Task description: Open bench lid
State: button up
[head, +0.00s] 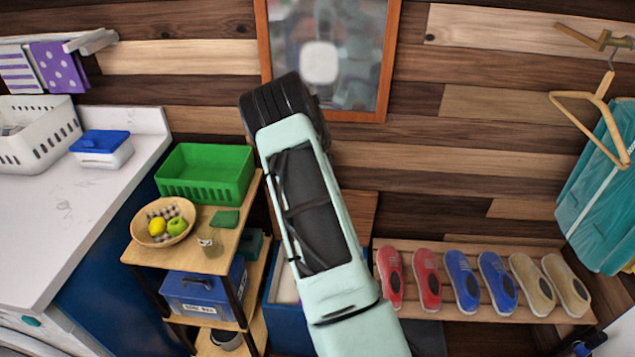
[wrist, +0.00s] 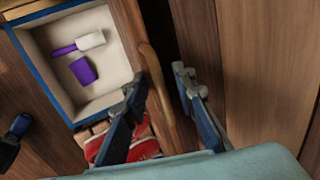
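The bench is a blue box (head: 285,322) with a cream inside, low behind my arm in the head view. Its wooden lid (head: 360,215) stands raised against the wall, partly hidden by my arm. In the wrist view the open box (wrist: 60,100) shows at the upper left, and the lid (wrist: 127,22) is seen nearly edge-on beside it, with a lighter rounded edge. My gripper (wrist: 160,92) is open, its fingers apart on either side of that edge. Whether either finger touches the lid, I cannot tell. The head view does not show the fingers.
A lint roller (wrist: 85,43) and a purple item (wrist: 83,70) lie inside the box. Red shoes (wrist: 125,145) show below it. A shoe rack (head: 405,307) with several shoes stands right of the bench. A shelf cart (head: 140,250) stands left.

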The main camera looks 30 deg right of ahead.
jog(key=v, duration=1.1)
jog(key=shift+r, duration=0.4)
jog(key=shift+s, duration=0.1)
